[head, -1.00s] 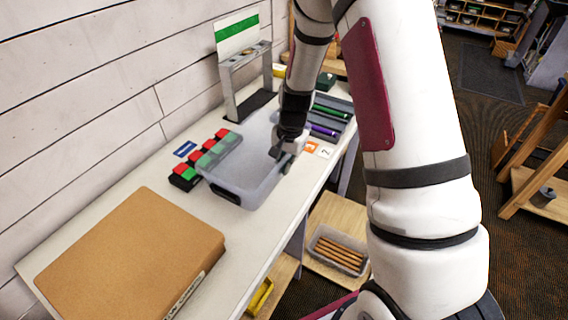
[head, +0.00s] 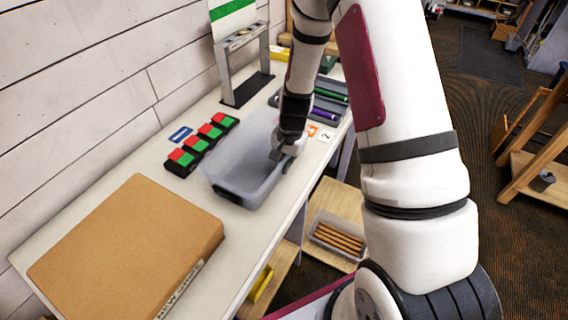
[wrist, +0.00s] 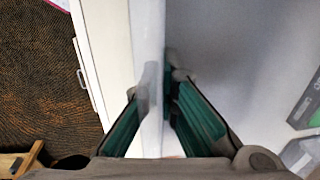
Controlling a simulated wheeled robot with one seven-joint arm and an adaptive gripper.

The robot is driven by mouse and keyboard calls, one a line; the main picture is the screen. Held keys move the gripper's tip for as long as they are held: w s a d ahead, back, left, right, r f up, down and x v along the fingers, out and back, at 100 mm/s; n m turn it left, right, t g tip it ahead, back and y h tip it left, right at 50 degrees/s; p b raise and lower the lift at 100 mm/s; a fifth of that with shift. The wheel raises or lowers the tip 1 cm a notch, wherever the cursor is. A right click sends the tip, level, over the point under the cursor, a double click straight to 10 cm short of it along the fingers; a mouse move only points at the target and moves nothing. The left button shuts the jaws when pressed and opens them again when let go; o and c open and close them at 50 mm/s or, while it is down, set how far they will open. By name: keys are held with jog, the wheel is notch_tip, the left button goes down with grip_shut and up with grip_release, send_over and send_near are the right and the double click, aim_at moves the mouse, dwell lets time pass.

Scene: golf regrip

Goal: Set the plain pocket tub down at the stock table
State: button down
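The plain pocket tub (head: 232,187) is a grey, see-through open box over the white table (head: 150,162), between the red-and-green blocks and the table's front edge. I cannot tell whether its base touches the tabletop. My gripper (head: 278,152) is at the tub's right-hand wall, pointing down. In the wrist view my gripper (wrist: 161,92) has a finger on each side of the pale tub wall (wrist: 149,40) and is shut on it. The tub's grey inside (wrist: 225,65) fills the right of that view and looks empty.
Several red-and-green blocks (head: 197,144) stand close left of the tub. A large cardboard box (head: 125,245) lies nearer. A grey stand (head: 228,75) and a tray of coloured grips (head: 328,104) are behind. A lower shelf holds a bin (head: 338,238).

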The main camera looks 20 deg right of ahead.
jog(key=shift+f, duration=0.4)
dwell(0.3)
jog(key=c, duration=1.7)
grip_release()
jog(key=r, duration=0.8)
jog(key=s+d+r, duration=0.1)
jog(key=r, duration=0.3)
